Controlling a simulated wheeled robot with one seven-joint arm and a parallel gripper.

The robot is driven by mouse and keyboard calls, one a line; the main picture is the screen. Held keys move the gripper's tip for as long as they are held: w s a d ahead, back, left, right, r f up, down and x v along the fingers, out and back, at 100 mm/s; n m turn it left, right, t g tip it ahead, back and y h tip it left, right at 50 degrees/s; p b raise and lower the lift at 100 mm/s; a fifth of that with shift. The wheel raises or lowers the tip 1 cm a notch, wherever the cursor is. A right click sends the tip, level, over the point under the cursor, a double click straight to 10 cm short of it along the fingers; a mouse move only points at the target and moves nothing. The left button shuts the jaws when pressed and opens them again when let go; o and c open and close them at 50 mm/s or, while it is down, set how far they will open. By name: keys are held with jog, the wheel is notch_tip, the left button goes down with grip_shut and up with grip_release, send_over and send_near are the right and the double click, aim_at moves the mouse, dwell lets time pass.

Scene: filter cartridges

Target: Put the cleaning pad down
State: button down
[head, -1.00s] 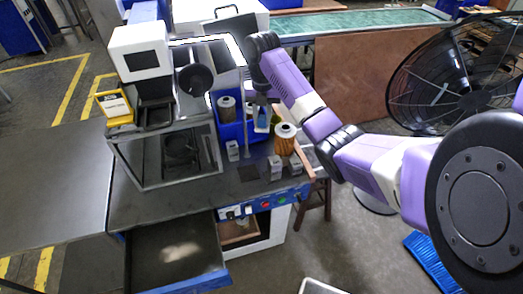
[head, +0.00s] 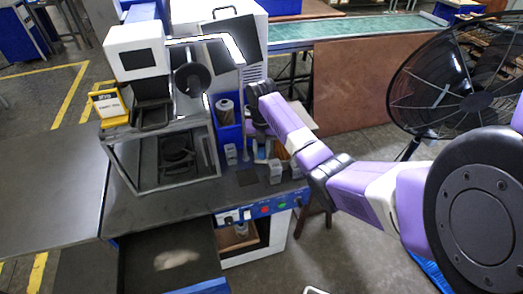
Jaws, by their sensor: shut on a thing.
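My gripper (head: 260,130) hangs at the end of my purple arm, above the back right part of the machine's dark bench (head: 150,205), beside the blue bin. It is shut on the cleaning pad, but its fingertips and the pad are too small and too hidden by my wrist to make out. A dark square patch (head: 247,177) lies flat on the bench below and to the left of my gripper.
A blue bin (head: 230,133) holds a filter cartridge (head: 226,110). Small clear containers (head: 275,172) stand near the bench's front edge. An open metal frame (head: 125,160) stands left, above an open drawer (head: 150,250). A large black fan (head: 440,85) stands right.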

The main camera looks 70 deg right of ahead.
aim_at(261, 150)
jog(key=shift+f, duration=0.15)
jog(key=c, duration=1.1)
grip_release()
jog(key=shift+r+p, duration=0.65)
jog(key=shift+r, duration=5.45)
